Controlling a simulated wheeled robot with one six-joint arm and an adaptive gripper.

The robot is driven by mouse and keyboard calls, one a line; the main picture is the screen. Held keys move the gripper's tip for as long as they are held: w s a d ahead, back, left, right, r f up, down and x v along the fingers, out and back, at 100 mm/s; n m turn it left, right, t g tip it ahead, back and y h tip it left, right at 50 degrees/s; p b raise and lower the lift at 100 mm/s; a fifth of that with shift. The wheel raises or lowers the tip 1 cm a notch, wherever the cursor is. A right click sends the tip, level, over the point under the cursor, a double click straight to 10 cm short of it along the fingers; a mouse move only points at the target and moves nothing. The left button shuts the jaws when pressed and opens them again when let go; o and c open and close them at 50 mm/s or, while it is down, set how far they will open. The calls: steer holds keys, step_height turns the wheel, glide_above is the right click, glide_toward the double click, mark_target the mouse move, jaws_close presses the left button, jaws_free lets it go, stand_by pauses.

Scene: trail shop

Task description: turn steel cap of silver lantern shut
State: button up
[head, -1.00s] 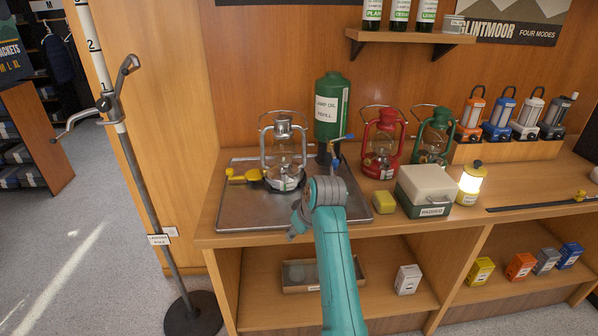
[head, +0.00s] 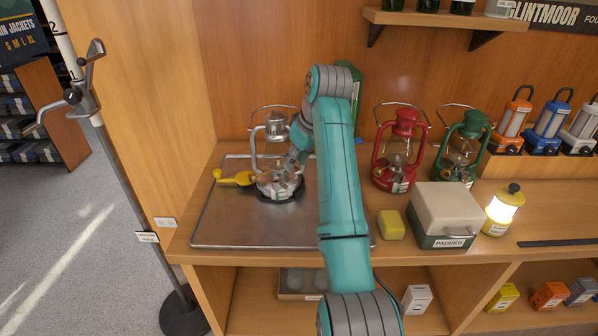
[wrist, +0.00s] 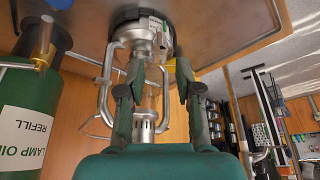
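The silver lantern (head: 276,126) stands upright on the metal tray, its base in a dark ring. My gripper (head: 292,170) is at its right side, low beside the base, and hides part of the frame and globe. In the wrist view the lantern appears upside down, its silver base (wrist: 140,32) at the top. My gripper (wrist: 159,68) is open there, with a clear gap between its two dark fingertips, just short of the base. The left fingertip overlaps the lantern in that view; I cannot tell whether it touches. The steel cap is not clearly distinguishable in either view.
The metal tray (head: 222,226) also holds a yellow funnel-like item (head: 238,179). The green lamp oil container (wrist: 28,125) stands close by. A red lantern (head: 400,150), a yellow block (head: 391,224) and a padded box (head: 446,212) are to the right. The tray's front left is clear.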

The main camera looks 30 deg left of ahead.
mark_target(286, 186)
steer(key=x, duration=1)
steer(key=shift+w+a+f, duration=0.15)
steer(key=shift+f, duration=0.1)
jaws_close()
